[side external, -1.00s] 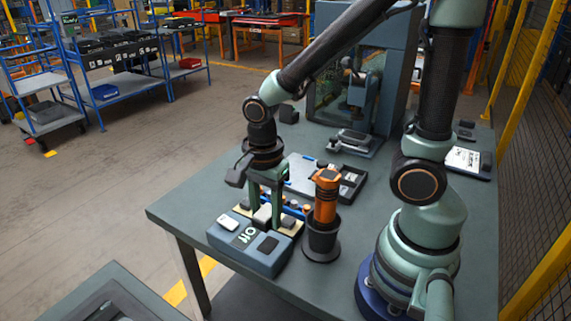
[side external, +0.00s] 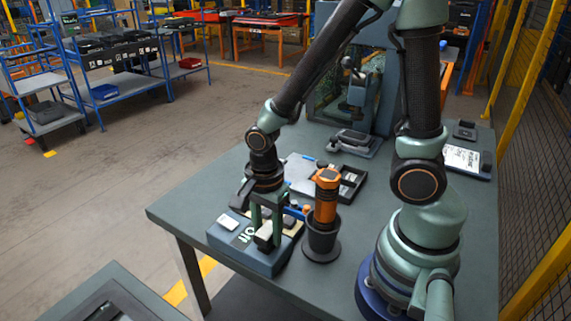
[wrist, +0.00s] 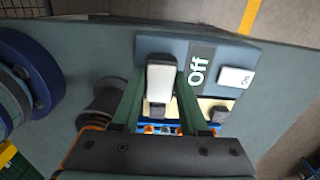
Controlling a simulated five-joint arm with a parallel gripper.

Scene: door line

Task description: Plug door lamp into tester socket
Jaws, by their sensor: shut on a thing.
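My gripper (side external: 266,230) points down at the near right part of the grey-blue tester box (side external: 240,251). Its green fingers are shut on a pale block, the door lamp (side external: 264,237). In the wrist view the lamp (wrist: 161,78) sits between the fingertips over the tester (wrist: 205,47), left of the "Off" label (wrist: 198,68). The dark square socket is hidden behind the lamp and gripper. I cannot tell whether the lamp is above the socket, touching it or in it. A white "On" piece (wrist: 236,77) lies on the tester's other end.
A tan tray (wrist: 207,105) with small parts adjoins the tester. An orange-and-black tool stands in a dark holder (side external: 321,240) close to the gripper's right. A black compartment tray (side external: 352,183) and a flat pale panel (side external: 300,172) lie behind. The table's front edge is near.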

